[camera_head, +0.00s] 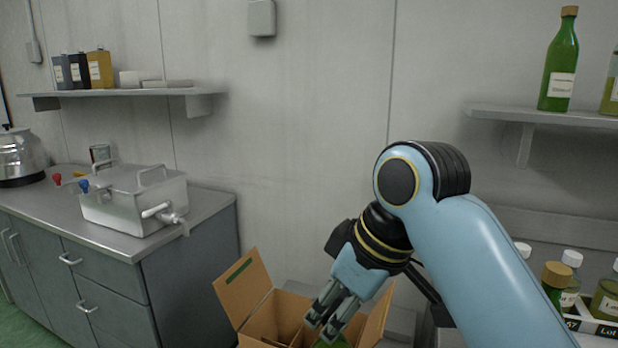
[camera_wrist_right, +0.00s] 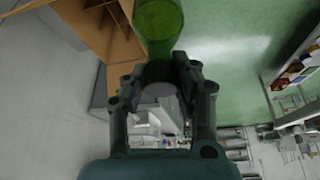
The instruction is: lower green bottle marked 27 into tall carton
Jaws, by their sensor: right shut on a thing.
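The tall carton (camera_head: 251,290) stands open at the bottom of the head view, its flaps spread and brown dividers inside; its lower part is cut off. My right gripper (camera_head: 321,328) points down at the carton's opening and is shut on a green bottle (camera_head: 336,343). In the head view only a little green shows below the fingers. In the right wrist view the green bottle (camera_wrist_right: 158,22) extends from between the fingers, beside the carton (camera_wrist_right: 100,28). No number is readable on it. My left gripper is not in view.
A steel counter (camera_head: 110,226) with a metal tank (camera_head: 135,197) stands left. A wall shelf (camera_head: 545,116) at right holds another green bottle (camera_head: 560,65). Several capped bottles stand in a lot-marked tray (camera_head: 592,326) at lower right, behind my right arm.

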